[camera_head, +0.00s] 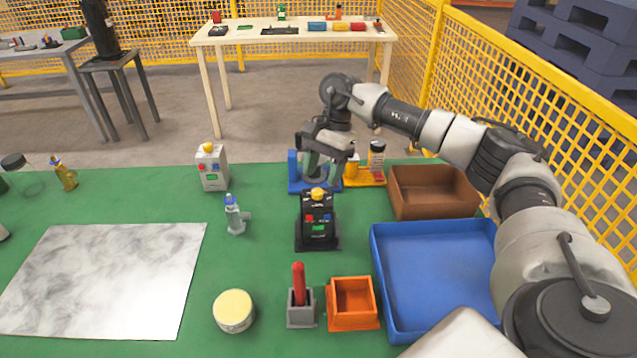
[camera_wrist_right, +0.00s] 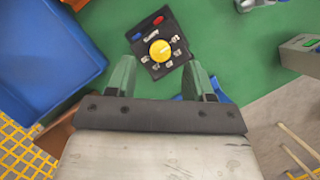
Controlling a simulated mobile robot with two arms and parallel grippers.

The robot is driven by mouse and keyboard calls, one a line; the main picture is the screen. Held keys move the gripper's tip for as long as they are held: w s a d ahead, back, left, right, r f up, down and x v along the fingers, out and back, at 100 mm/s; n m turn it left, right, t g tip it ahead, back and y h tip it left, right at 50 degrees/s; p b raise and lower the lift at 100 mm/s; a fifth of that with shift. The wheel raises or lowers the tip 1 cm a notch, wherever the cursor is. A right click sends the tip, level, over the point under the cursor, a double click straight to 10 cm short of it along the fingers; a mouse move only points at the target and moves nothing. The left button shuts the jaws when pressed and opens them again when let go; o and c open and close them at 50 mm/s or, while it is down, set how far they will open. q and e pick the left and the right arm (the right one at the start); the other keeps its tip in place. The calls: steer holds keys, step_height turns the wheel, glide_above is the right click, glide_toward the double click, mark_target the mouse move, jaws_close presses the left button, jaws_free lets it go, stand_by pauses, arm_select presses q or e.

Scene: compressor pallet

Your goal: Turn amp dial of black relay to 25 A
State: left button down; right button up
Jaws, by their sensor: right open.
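The black relay (camera_head: 317,222) stands upright on the green table in the middle of the head view, with a yellow dial (camera_head: 318,194) on top and red and blue buttons and a green display on its front. In the right wrist view the relay (camera_wrist_right: 152,24) shows from above, its yellow dial (camera_wrist_right: 160,50) ringed by small pale marks that are too small to read. My right gripper (camera_head: 313,172) is above and just behind the relay. In the wrist view its green fingers (camera_wrist_right: 167,72) are open and apart, with the dial ahead between them, untouched. My left gripper is not in view.
A grey relay (camera_head: 213,170) with a yellow dial stands back left. Brown (camera_head: 432,205) and blue (camera_head: 382,290) trays lie right; an orange bin (camera_head: 352,310) is in front.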

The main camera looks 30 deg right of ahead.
mark_target(317, 191)
steer(key=shift+x, duration=1.9)
steer(key=c, duration=0.9)
steer(key=shift+c, duration=0.2)
